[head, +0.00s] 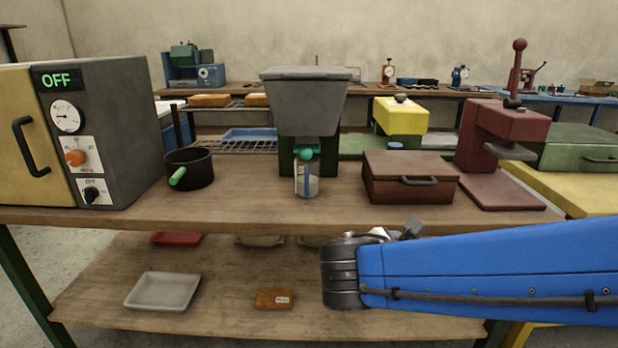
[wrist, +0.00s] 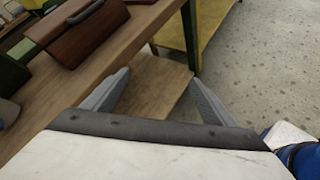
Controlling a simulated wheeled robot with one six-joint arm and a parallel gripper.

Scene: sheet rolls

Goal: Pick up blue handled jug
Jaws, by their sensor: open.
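A small clear jug (head: 306,181) with a blue vertical strip on its front, which looks like its handle, stands upright on the workbench (head: 240,206). It is directly under the teal tap of a grey hopper dispenser (head: 303,100). My gripper (wrist: 159,76) is open and empty in the wrist view, above the bench's front edge and lower shelf. In the head view my blue arm reaches in from the right, its wrist in front of the bench, right of and nearer than the jug. The fingers cannot be made out clearly there.
A brown box (head: 409,178) with a dark handle stands right of the jug, and a red press (head: 505,145) beyond it. A black pot (head: 189,168) with a green handle is left, beside a grey oven (head: 110,130). The bench directly before the jug is clear.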

